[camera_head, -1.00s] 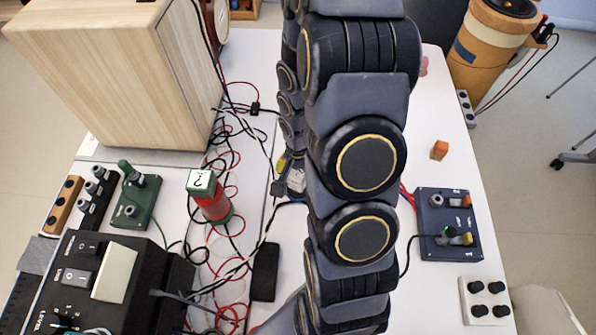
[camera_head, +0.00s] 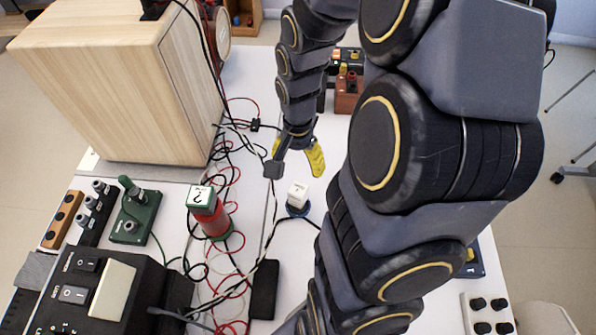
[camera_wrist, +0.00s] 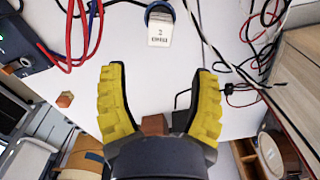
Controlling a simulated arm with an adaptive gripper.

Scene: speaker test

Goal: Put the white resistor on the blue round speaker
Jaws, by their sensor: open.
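The white resistor (camera_head: 298,193), a white block with small dark print, appears to stand on the blue round speaker (camera_head: 292,212). The speaker shows mostly as a dark blue rim around its base. In the wrist view the white resistor (camera_wrist: 159,32) is at the top centre, overlapping the blue round rim (camera_wrist: 158,7). Exact contact between them cannot be told. My gripper (camera_head: 297,165) has its yellow fingers apart and empty, just behind the resistor in the head view. In the wrist view my gripper (camera_wrist: 160,70) points towards the resistor, with a gap of white table between.
A large wooden cabinet (camera_head: 120,90) stands at the left. A red cylinder with a white-green top (camera_head: 212,212) and tangled cables lie left of the resistor. A black block (camera_head: 264,290) lies in front. A brown box (camera_head: 348,98) stands behind. My arm covers the right side.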

